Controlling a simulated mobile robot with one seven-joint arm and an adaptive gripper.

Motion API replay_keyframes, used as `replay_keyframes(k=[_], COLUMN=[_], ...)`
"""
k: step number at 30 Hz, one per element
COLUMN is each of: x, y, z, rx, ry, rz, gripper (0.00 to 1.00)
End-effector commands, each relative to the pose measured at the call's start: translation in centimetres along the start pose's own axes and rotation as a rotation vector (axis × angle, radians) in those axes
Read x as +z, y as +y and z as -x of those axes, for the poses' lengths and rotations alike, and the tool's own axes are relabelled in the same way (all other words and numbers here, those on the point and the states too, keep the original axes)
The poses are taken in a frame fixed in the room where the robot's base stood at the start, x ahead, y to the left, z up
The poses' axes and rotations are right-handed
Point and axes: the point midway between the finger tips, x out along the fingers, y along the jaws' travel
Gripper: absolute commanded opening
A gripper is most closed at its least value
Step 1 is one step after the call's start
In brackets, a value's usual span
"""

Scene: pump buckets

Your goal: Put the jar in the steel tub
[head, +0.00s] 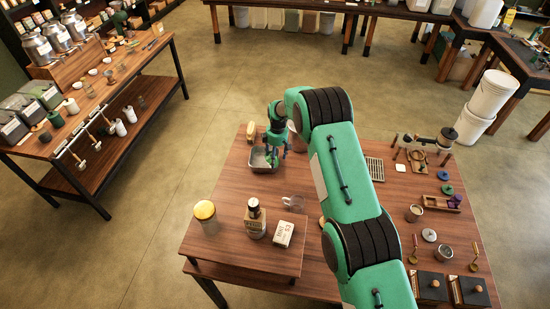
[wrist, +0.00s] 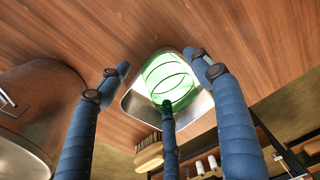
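The steel tub (head: 254,162) is a small square metal pan on the wooden table, left of my arm. In the wrist view the tub (wrist: 135,104) shows under my fingers. A clear green jar (wrist: 168,76) is inside the tub's outline and seems to lie in it; the contact with the floor is hard to see. My gripper (wrist: 160,85) has three blue fingers, spread apart around and above the jar, with a gap on the left side. In the head view my gripper (head: 273,157) is low over the tub and hides part of it.
A large steel vessel (wrist: 40,120) is close on the wrist view's left. A rack (head: 375,169) lies right of my arm.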

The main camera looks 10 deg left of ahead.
Motion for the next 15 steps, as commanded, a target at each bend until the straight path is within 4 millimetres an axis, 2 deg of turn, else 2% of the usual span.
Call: replay_keyframes(k=[15], x=[0.01], y=[-0.03], z=[0.22], rx=[-0.001], ry=[0.0], rz=[0.0], gripper=[0.64])
